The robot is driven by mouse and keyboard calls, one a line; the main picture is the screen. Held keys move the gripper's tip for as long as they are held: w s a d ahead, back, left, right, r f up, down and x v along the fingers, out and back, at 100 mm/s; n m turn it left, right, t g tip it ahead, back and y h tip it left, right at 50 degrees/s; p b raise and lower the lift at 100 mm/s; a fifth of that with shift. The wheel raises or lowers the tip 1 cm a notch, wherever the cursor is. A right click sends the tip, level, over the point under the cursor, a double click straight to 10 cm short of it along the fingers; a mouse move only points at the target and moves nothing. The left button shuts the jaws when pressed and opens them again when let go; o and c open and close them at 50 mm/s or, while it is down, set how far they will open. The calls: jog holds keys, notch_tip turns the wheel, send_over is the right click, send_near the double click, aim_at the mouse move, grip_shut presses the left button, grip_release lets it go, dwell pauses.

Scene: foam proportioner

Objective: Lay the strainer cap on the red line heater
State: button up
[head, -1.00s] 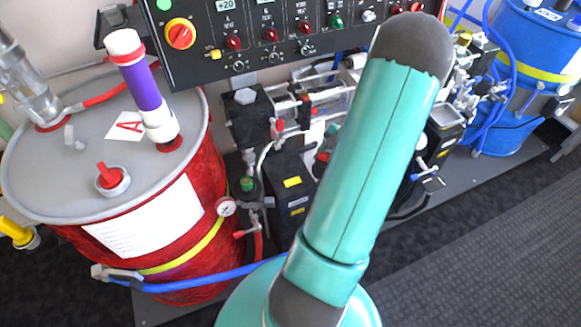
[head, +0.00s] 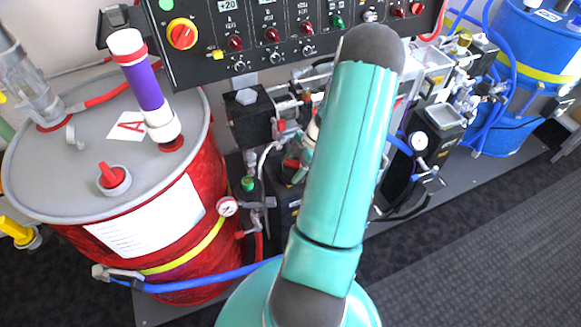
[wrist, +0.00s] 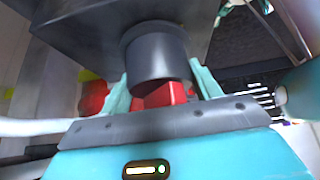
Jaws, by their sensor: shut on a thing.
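My gripper (wrist: 162,90) shows in the wrist view with teal fingers on either side of a red piece (wrist: 167,96), which I take for part of the strainer cap. A dark grey cylinder (wrist: 155,55) sits just above the red piece, below a dark box; I cannot tell whether it belongs to the cap. In the head view my arm hides most of the gripper; a red bit (head: 291,163) shows beside a teal finger. The black box beside the red drum (head: 284,203), likely the red line heater, is largely behind my arm.
A red drum (head: 60,180) with a purple-banded tube (head: 143,86) stands at left. A control panel (head: 200,62) overhangs the back. Hoses, gauges and valves crowd the middle. A blue drum (head: 535,50) stands at right. Floor at lower right is clear.

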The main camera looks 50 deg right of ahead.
jog(key=shift+w+a+f, duration=0.15)
jog(key=shift+w+f, duration=0.05)
jog(key=shift+w, duration=0.2)
jog(key=shift+f, duration=0.15)
jog(key=o, duration=1)
jog(key=shift+o, duration=0.2)
jog(key=v, duration=1.2)
jog(key=shift+r, duration=0.2)
